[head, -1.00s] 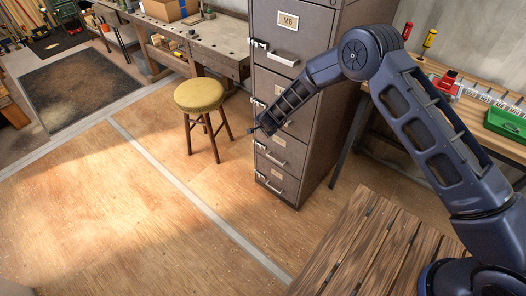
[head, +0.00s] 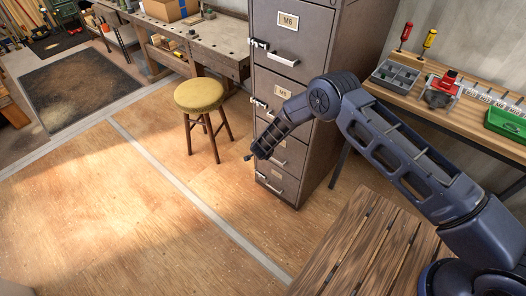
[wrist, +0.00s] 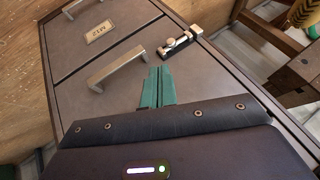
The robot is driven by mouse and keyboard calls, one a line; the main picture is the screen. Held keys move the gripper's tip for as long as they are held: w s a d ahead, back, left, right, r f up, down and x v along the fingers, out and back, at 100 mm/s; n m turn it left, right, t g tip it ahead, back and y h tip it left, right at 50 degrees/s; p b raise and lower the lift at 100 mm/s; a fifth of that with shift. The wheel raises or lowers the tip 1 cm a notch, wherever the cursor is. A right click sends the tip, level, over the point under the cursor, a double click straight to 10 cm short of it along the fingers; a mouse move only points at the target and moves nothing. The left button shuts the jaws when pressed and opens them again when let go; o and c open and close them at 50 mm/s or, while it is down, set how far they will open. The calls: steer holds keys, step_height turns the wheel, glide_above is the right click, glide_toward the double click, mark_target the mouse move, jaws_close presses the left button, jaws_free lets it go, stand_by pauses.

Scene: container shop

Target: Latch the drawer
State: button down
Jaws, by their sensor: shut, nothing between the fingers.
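A tall grey filing cabinet (head: 330,100) has stacked drawers with bar handles and small latches along its left edge. My gripper (head: 248,157) is in front of its lower drawers, near the left edge. In the wrist view, my green fingers (wrist: 158,86) are together and empty, close to a drawer front (wrist: 125,97). A metal latch (wrist: 180,42) with a bolt and knob lies just beyond the fingertips, apart from them as far as I can tell. A bar handle (wrist: 116,66) is left of the fingers. A label (wrist: 100,33) reading M12 is on the neighbouring drawer.
A yellow-topped stool (head: 200,97) stands left of the cabinet, before a workbench (head: 215,45). A slatted wooden table (head: 350,250) is in front of me. A bench (head: 450,112) with a parts tray and green box is at right. The floor at left is clear.

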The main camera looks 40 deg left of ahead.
steer(key=x, duration=1)
stand_by(0.3)
steer(key=shift+a, duration=1)
steer(key=shift+r, duration=0.1)
steer(key=v, duration=1)
